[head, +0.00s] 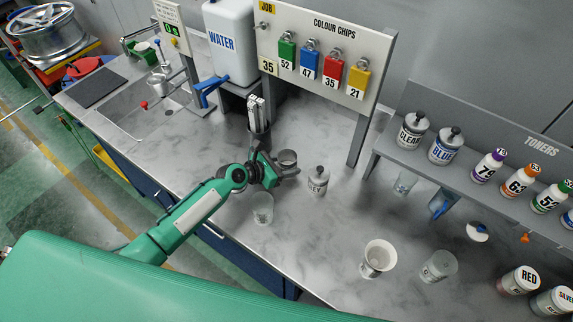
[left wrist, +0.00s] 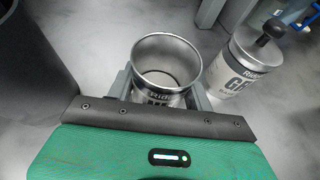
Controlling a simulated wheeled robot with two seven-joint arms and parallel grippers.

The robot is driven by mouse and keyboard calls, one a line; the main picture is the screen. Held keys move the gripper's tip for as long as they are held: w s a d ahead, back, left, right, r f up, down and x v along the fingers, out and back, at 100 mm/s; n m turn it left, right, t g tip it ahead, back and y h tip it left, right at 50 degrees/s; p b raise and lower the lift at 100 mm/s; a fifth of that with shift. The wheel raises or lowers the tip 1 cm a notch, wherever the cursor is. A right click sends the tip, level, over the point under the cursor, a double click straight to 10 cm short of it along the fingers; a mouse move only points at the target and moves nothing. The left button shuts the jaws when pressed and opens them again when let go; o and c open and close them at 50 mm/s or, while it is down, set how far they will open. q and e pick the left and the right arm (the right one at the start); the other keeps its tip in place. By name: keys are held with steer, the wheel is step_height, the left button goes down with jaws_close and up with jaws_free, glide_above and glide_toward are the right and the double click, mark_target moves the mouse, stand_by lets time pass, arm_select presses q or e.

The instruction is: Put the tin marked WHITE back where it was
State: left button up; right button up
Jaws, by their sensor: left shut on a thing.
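My left gripper (head: 283,170) is shut on an open metal tin (head: 287,157). In the left wrist view the tin (left wrist: 166,65) stands upright between the fingers (left wrist: 163,95), its round mouth open and no lid on it. Its label is mostly hidden; only the tops of some letters show, perhaps the start of WHITE. I cannot tell whether its base touches the bench. The lidded GREY tin (head: 318,181) stands on the bench just right of the gripper; it also shows in the left wrist view (left wrist: 250,60). My right gripper is not in view.
CLEAR (head: 411,131) and BLUE (head: 446,146) tins stand on the toner shelf (head: 400,153). A clear cup (head: 262,208) stands in front of the gripper, a dark holder (head: 259,136) behind it.

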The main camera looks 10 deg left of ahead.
arm_select(q)
steer(key=shift+f, duration=0.15)
steer(key=o, duration=1.1)
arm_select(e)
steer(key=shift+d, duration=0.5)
arm_select(q)
steer(key=shift+r, duration=0.3)
steer(key=b+v, duration=0.1)
steer(key=v, duration=1)
steer(key=shift+s+a+f, duration=0.1)
steer(key=shift+s+f, duration=0.05)
steer(key=shift+s, duration=0.05)
steer(key=shift+s+a, duration=0.2)
steer(key=shift+r, duration=0.2)
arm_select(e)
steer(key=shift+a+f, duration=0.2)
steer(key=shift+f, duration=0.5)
